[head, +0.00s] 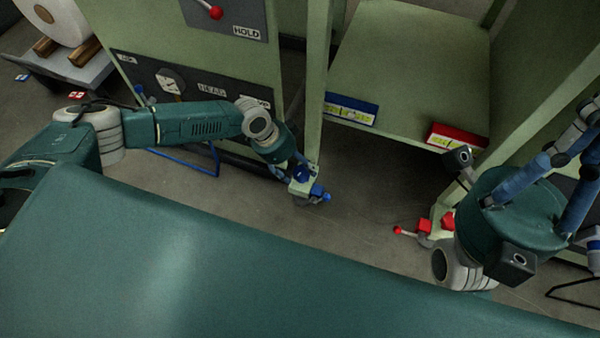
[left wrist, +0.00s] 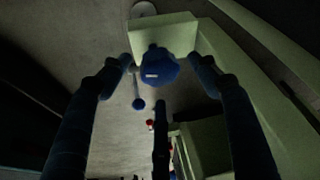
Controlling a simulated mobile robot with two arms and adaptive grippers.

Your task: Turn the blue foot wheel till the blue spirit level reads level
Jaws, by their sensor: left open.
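The blue foot wheel (left wrist: 158,67) sits on a pale green foot block in the left wrist view, with a rod ending in a blue ball (left wrist: 138,104) beside it. In the head view the wheel (head: 302,173) is at the bottom of the pale green post. My left gripper (head: 289,168) is open, its fingers on either side of the wheel; I cannot tell whether they touch it. The blue spirit level (head: 350,108) is on the front edge of the shelf; its bubble is too small to read. My right gripper (head: 572,165) is at the right, its fingertips unclear.
A red level (head: 457,137) is on the same shelf edge, to the right. A red foot wheel (head: 425,226) with a red-ended rod is at the right post. Bare floor (head: 360,215) lies between the posts.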

